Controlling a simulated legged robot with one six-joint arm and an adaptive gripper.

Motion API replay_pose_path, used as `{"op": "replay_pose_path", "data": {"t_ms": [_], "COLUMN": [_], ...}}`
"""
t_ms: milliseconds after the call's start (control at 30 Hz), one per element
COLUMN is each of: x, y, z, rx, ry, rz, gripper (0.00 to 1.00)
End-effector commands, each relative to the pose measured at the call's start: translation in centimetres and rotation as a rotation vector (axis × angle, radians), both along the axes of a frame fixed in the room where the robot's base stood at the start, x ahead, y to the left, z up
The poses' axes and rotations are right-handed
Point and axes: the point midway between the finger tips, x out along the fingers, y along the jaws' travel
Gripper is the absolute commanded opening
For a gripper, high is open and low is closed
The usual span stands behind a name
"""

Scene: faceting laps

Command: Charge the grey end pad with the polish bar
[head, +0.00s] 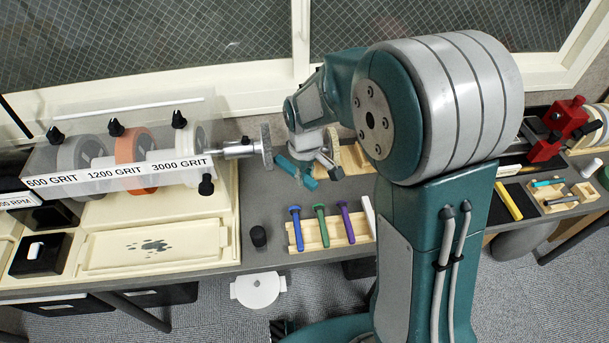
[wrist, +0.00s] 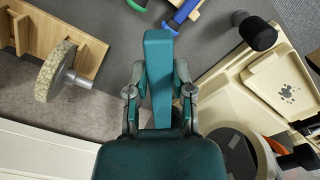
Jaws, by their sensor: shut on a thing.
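The grey end pad (head: 267,146) stands upright at the right end of the machine's spindle, beyond the 3000 grit wheel. My gripper (head: 312,172) is just right of the pad and a little lower. In the wrist view, my gripper (wrist: 160,94) is shut on a teal polish bar (wrist: 158,62), which lies between the two fingers and sticks out past their tips. In the head view the bar is small and hard to tell from my teal gripper. A large dark disc at the wrist view's lower right seems to be the pad, partly cut off. I cannot tell whether bar and pad touch.
A wooden rack (head: 326,243) holds blue, green, purple and white handled tools below my gripper. A pale wheel on a wooden stand (wrist: 56,72) is to the right of my gripper in the head view. A black cup (head: 258,236) stands on the bench. The clear cover (head: 100,145) encloses the grit wheels.

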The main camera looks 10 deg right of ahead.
Motion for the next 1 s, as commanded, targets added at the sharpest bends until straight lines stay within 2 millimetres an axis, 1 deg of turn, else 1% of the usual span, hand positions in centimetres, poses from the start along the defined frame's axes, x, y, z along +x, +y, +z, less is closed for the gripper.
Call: {"op": "replay_pose_path", "data": {"t_ms": [400, 700, 1000], "x": [1.1, 1.0, 0.1], "y": [0.1, 0.1, 0.0], "z": [0.0, 0.0, 0.1], "rx": [0.001, 0.001, 0.0], "ry": [-0.001, -0.002, -0.002], "rz": [0.001, 0.001, 0.001], "gripper": [0.0, 0.0, 0.0]}}
